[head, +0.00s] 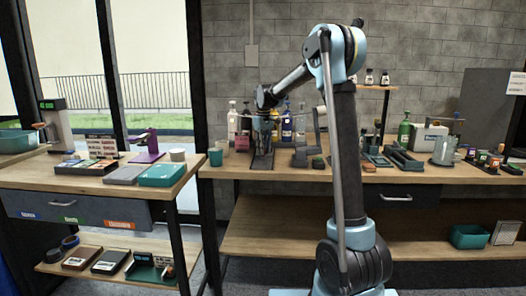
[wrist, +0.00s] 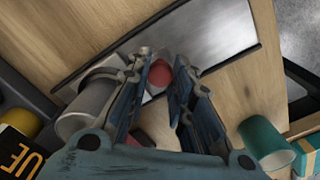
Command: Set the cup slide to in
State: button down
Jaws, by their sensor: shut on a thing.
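In the wrist view, a red knob (wrist: 160,73) shows between the fingertips of my gripper (wrist: 168,72), which is shut on it. The knob stands over a long, dark-edged metal track (wrist: 215,40), which I take to be the cup slide. A grey metal cylinder (wrist: 85,112), perhaps the cup, is beside the left finger, near one end of the track. In the head view my gripper (head: 264,128) points down over a dark slide base (head: 262,160) on the workbench. The fingers hide part of the knob, and the slide's position marks cannot be read.
A teal cup (head: 215,157) stands left of the slide. Bottles (head: 287,127) stand behind my gripper, and a grey machine (head: 306,152) is close on the right. The wooden bench (head: 232,171) is bare just in front of the teal cup.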

jog(key=c, duration=1.4)
grip_release()
jog(key=shift+o, duration=0.2)
notch_tip(320, 180, up, 12)
jog(key=shift+c, duration=0.2)
